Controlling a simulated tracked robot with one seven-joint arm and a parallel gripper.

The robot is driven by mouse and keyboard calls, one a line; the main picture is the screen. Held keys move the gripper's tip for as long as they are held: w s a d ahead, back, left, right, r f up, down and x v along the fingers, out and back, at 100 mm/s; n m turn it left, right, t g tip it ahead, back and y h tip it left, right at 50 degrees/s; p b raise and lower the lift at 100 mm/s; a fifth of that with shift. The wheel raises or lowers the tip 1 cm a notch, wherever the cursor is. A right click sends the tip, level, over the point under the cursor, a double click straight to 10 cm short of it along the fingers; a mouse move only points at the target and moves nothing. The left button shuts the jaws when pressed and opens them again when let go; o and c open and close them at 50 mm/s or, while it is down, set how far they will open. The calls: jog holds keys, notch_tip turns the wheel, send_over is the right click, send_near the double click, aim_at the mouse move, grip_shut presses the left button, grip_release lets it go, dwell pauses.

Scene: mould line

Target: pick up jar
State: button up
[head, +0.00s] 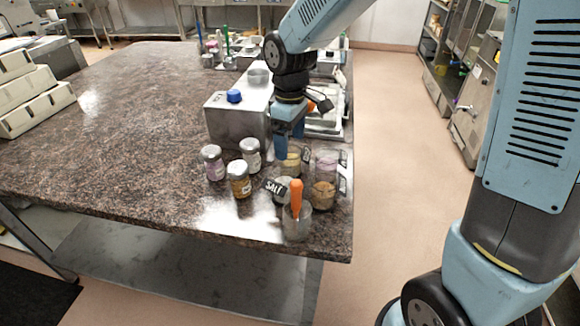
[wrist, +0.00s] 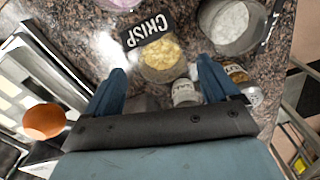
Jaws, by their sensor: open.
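Three small lidded jars stand on the counter left of my gripper in the head view: a left jar with pinkish contents (head: 213,163), a back jar (head: 250,155) and a front jar with amber contents (head: 239,180). Open glass jars stand under and right of it, including one with yellow contents (head: 291,163) and one with brown contents (head: 324,193). My gripper (head: 284,150) points down, open, above this group. In the wrist view the yellow-filled glass (wrist: 162,55) shows between the fingertips, and a jar with a pale label (wrist: 185,92) is partly hidden beside the right finger.
A grey metal box (head: 232,122) with a blue knob stands behind the lidded jars. A clear cup holding an orange-handled tool (head: 297,195) stands near the front edge. A dark CRISP sign (wrist: 147,27) lies near the yellow-filled glass.

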aim_at(292, 159)
jog(key=shift+s+d+f, duration=0.15)
jog(key=shift+d+f, duration=0.05)
jog(key=shift+f, duration=1.3)
jog(key=shift+s+d+f, duration=0.1)
jog(key=shift+d+f, duration=0.05)
jog(key=shift+f, duration=1.35)
jog(key=shift+c, duration=0.2)
jog(key=c, duration=1.1)
